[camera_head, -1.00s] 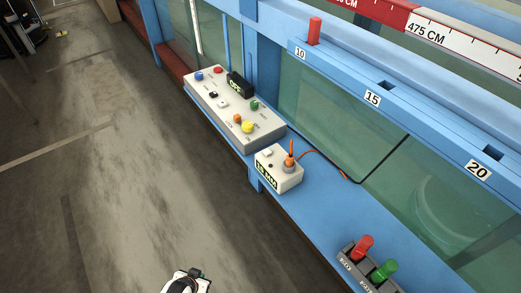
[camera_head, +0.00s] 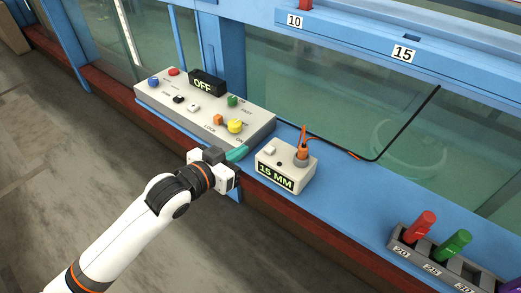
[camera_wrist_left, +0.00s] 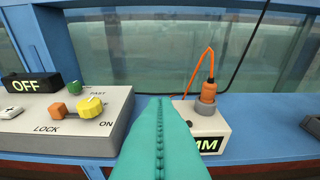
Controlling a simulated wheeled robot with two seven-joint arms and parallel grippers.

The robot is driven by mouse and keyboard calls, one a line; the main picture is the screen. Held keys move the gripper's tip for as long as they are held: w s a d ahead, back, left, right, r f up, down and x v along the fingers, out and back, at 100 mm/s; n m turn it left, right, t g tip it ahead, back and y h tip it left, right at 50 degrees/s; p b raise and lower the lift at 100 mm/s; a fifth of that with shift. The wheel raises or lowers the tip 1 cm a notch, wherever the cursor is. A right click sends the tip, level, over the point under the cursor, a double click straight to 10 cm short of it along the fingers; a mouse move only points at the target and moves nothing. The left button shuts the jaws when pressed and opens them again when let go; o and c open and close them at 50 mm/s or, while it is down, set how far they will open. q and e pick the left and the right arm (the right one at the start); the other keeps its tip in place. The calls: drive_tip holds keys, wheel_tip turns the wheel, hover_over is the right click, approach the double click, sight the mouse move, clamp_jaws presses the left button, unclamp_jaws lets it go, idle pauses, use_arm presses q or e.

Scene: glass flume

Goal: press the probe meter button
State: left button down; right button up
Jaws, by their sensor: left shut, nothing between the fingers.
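The probe meter (camera_head: 286,166) is a small white box on the blue ledge. Its display reads 15 MM. A pale square button (camera_head: 269,150) sits on its top at the left, with a small dark spot beside it and an orange probe (camera_head: 303,150) in a grey socket at the right. My left gripper (camera_head: 238,153) is shut and empty, just left of the meter and in front of the control panel. In the left wrist view its teal fingers (camera_wrist_left: 160,135) point forward and hide the left part of the meter (camera_wrist_left: 212,130), including the button. My right gripper is not seen.
The grey control panel (camera_head: 160,105) with coloured knobs and an OFF display (camera_head: 207,83) stands close left of the meter. A rack (camera_head: 403,240) with red and green pegs stands at right. The glass wall (camera_head: 330,90) rises behind the ledge.

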use_arm(q)
drive_tip(key=p, duration=0.2)
hover_over(264, 157)
wheel_tip(264, 157, down, 2)
drive_tip(key=shift+w+d+f, duration=0.15)
wheel_tip(264, 157, down, 3)
drive_tip(key=shift+r+p, duration=0.1)
drive_tip(key=shift+p, duration=0.2)
drive_tip(key=shift+s+f, duration=0.2)
drive_tip(key=shift+f, duration=0.45)
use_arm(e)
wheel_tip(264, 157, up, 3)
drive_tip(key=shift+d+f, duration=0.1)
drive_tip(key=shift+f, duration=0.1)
